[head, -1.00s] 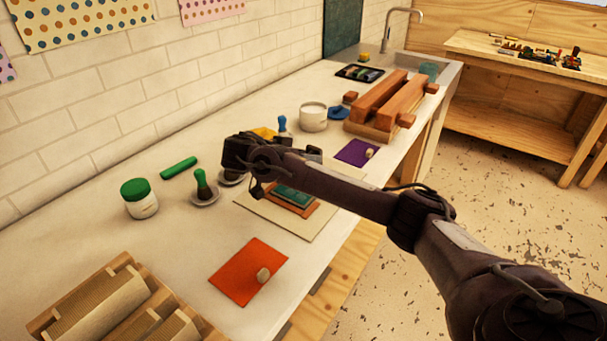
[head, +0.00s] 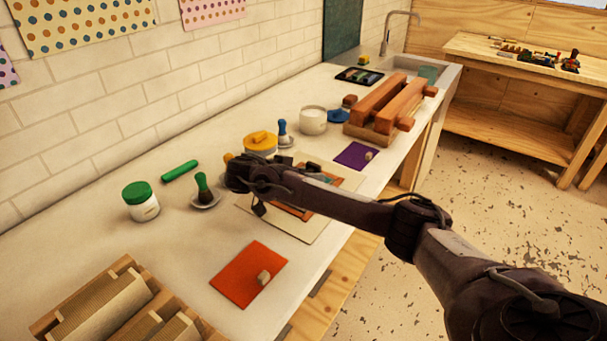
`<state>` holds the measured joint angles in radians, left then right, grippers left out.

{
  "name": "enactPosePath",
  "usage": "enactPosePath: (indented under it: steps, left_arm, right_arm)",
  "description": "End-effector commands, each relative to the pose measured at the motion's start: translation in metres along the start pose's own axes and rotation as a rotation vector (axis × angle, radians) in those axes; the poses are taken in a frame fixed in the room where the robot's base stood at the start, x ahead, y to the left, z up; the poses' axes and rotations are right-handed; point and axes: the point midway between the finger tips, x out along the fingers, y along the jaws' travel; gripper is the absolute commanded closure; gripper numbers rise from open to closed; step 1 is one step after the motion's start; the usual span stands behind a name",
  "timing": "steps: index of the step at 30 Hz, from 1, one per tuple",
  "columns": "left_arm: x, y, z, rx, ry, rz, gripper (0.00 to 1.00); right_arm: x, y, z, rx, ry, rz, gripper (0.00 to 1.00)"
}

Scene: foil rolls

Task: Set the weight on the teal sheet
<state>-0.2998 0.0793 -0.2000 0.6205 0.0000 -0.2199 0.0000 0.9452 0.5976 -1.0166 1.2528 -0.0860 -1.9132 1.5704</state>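The teal sheet (head: 327,178) shows only as a sliver beyond my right forearm, within a reddish-brown wooden frame (head: 350,181) on a pale board (head: 290,228). The forearm hides most of it. My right gripper (head: 245,183) is over the left part of the board. Its fingers are dark and blurred together, so I cannot tell if they are open or what they hold. A small pale block (head: 263,278), possibly a weight, sits on the orange sheet (head: 238,270). A similar one (head: 369,155) sits on the purple sheet (head: 353,153). My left gripper is not in view.
Near the gripper stand a green-handled dabber (head: 202,186) on a dish, a yellow-lidded tub (head: 260,145) and a blue-handled dabber (head: 283,129). A green-lidded jar (head: 141,202) stands left. A wooden press (head: 388,108) is at the back.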

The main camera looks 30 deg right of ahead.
Motion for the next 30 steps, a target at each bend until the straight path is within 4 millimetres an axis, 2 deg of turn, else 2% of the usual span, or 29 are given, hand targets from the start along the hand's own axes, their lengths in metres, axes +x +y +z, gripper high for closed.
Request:
enactPosePath:
  steps: [4,8,10,12,21,30]
  left_arm:
    - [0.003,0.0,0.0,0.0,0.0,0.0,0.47]
    - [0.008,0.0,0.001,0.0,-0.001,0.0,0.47]
    - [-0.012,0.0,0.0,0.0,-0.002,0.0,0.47]
    - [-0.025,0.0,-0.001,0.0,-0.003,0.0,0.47]
    - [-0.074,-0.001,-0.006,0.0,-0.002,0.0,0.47]
    - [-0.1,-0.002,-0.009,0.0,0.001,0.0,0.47]
  right_arm:
    - [-0.008,-0.001,0.001,0.0,0.0,-0.002,0.34]
    - [-0.03,-0.002,0.002,0.001,0.0,-0.006,0.34]
    - [-0.045,0.001,-0.007,-0.002,0.0,-0.002,0.34]
    - [-0.057,0.002,-0.008,-0.003,0.0,-0.003,0.34]
    - [-0.094,0.002,-0.007,-0.002,0.0,0.0,0.34]
    - [-0.117,0.001,-0.003,0.0,0.0,0.0,0.34]
